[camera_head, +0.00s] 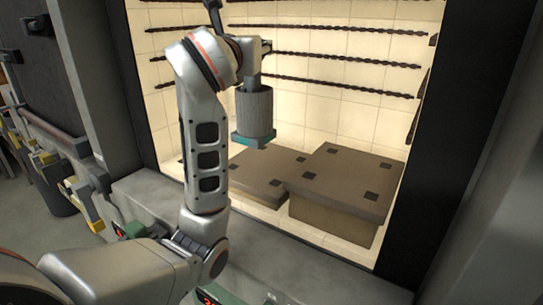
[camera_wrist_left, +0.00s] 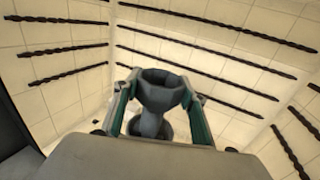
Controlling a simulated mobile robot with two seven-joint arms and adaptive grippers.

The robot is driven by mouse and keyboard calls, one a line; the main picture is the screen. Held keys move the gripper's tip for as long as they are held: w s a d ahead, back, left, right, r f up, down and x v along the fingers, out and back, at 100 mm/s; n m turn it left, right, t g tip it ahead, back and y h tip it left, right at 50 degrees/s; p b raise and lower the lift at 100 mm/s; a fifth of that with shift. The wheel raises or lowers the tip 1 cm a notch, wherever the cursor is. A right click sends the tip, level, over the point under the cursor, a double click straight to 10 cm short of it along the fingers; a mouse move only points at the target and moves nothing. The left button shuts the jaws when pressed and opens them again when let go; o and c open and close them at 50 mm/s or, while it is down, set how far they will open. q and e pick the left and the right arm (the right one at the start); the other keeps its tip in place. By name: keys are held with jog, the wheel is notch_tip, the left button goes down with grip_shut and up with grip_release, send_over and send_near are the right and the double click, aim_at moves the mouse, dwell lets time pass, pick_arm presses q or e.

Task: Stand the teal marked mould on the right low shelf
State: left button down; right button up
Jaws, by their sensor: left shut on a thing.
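The mould (camera_head: 255,108) is a grey upright cylinder with a teal band at its bottom. My left gripper (camera_head: 250,52) is shut on its upper part and holds it hanging in the open chamber, above the shelves and apart from them. In the left wrist view my left gripper (camera_wrist_left: 161,100) has its fingers on both sides of the mould's flared grey cup and neck (camera_wrist_left: 162,92); the body below is hidden there. The right shelf (camera_head: 338,172) is a brown slab with dark square marks, right of the mould and bare. My right gripper is not in view.
A lower brown slab (camera_head: 262,167) lies left of the right shelf, beneath the mould, and looks bare. Dark twisted rods (camera_head: 340,57) run along the pale tiled walls. The dark chamber frame (camera_head: 458,130) stands at the right. A grey sill (camera_head: 300,275) runs along the front.

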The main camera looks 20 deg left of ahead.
aim_at(253, 92)
pick_arm(q)
jog(key=shift+w, duration=0.2)
jog(key=shift+f, duration=0.35)
notch_tip(253, 92, down, 4)
jog(key=shift+s, duration=0.1)
jog(key=shift+f+b, duration=0.4)
jog(key=shift+f, duration=2.1)
jog(key=shift+f, duration=0.2)
jog(key=c, duration=1.2)
grip_release()
